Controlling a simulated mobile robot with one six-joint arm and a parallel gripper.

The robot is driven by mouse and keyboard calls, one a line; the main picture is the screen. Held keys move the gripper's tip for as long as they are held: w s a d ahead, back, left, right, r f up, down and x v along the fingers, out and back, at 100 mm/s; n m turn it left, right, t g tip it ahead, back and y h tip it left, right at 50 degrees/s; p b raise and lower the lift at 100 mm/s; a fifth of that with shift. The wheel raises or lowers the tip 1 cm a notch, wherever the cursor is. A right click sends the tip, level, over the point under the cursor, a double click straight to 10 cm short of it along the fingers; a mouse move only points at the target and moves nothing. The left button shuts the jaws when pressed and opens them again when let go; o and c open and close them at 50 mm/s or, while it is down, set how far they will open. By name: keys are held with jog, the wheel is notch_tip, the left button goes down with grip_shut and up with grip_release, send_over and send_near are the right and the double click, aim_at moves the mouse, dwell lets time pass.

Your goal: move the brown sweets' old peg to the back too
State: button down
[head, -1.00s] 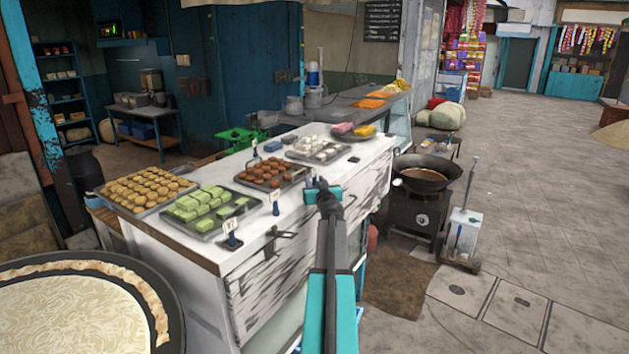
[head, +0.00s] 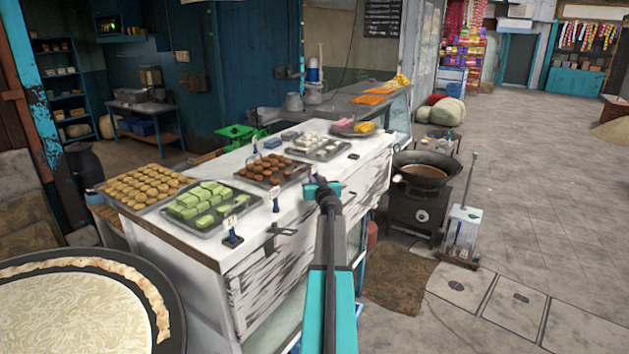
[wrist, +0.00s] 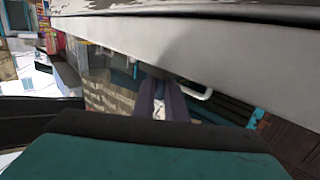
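The brown sweets (head: 270,168) sit on a dark tray on the white counter (head: 225,258), between the green and white sweets. One tag peg (head: 276,202) stands upright near the counter's front edge, between the green and brown trays. Another small peg (head: 255,152) stands behind the brown sweets' tray. My gripper (head: 322,187) is over the counter's front edge, right of the brown tray. Its fingers are too small to read. No peg is recognisable in the wrist view.
Green sweets (head: 205,203) and round biscuits (head: 145,187) lie on trays to the left. A tagged stand (head: 232,233) is at the front corner. White sweets (head: 315,147) are farther back. A large pan (head: 75,305) and a wok (head: 424,170) flank the counter.

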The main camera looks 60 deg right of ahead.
aim_at(315, 169)
jog(key=shift+r, duration=0.1)
dwell(0.3)
jog(key=shift+r+b, duration=0.35)
jog(key=shift+r, duration=1.1)
jog(key=shift+s+a+r, duration=0.15)
jog(key=shift+r, duration=0.05)
jog(key=w+a+r+b+v, duration=0.1)
jog(key=b+v, duration=0.4)
jog(key=v, duration=1)
jog(key=shift+w+a, duration=0.25)
jog(key=shift+a, duration=0.3)
jog(key=shift+f, duration=0.15)
jog(key=shift+f+b, duration=0.15)
jog(key=shift+b, duration=0.2)
jog(key=shift+s, duration=0.1)
